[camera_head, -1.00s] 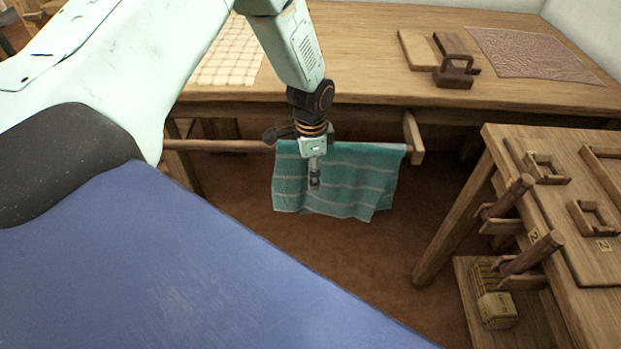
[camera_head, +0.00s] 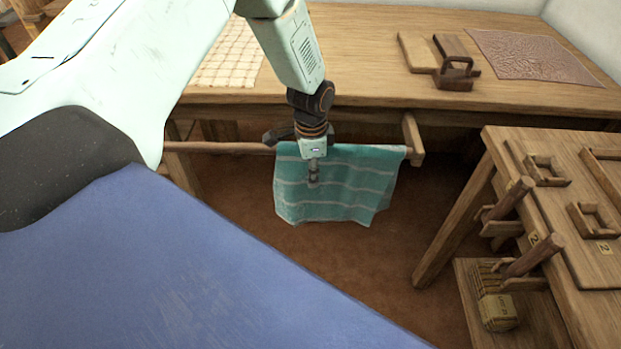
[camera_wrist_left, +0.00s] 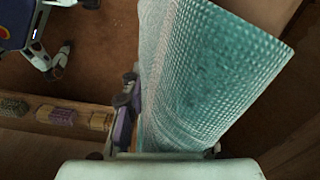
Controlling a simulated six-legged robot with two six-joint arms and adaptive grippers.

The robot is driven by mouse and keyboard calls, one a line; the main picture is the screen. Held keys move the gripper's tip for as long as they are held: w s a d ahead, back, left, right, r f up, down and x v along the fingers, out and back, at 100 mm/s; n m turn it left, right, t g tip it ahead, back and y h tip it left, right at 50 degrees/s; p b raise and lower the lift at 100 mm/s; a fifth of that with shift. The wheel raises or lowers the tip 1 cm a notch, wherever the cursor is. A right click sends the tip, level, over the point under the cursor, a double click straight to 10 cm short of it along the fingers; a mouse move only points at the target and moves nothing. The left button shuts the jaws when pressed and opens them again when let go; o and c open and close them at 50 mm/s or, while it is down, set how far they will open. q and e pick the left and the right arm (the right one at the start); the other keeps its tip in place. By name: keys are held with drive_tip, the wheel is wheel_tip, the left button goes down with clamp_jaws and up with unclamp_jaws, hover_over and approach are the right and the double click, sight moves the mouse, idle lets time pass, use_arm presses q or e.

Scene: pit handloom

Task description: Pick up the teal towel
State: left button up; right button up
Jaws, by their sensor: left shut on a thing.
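The teal towel (camera_head: 345,185), with pale stripes, hangs over a wooden rail (camera_head: 220,147) below the front edge of the long table. My left gripper (camera_head: 313,178) reaches down in front of the towel and is shut on it near its upper left part. In the left wrist view the towel (camera_wrist_left: 205,75) fills the middle and rises from the gripper, with one dark finger (camera_wrist_left: 127,105) at its left side. The other finger is mostly hidden by the cloth.
The long wooden table (camera_head: 370,50) carries a checked cloth (camera_head: 230,55), a wooden block with a handle (camera_head: 455,74) and a brown textured sheet (camera_head: 530,54). A smaller wooden table (camera_head: 590,225) with pegs and frames stands at the right. Brown floor is open below the towel.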

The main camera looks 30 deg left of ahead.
use_arm(q)
drive_tip(key=o, duration=0.4)
drive_tip(key=r+p, duration=0.5)
drive_tip(key=r, duration=0.1)
drive_tip(key=s+r+p, duration=0.1)
drive_tip(key=r+p, duration=0.2)
drive_tip(key=shift+d+r+p, duration=0.2)
drive_tip(key=shift+r+p, duration=0.05)
drive_tip(key=shift+p, duration=0.05)
wheel_tip(320, 180, up, 3)
drive_tip(key=shift+s+f+p, duration=0.1)
drive_tip(key=shift+f+p, duration=0.05)
drive_tip(key=shift+p, duration=0.9)
clamp_jaws()
drive_tip(key=shift+f, duration=0.15)
drive_tip(key=shift+c, duration=2.1)
unclamp_jaws()
drive_tip(key=shift+w+f, duration=0.1)
drive_tip(key=shift+w, duration=0.2)
drive_tip(key=o, duration=0.4)
drive_tip(key=shift+s, duration=0.1)
drive_tip(key=o, duration=1)
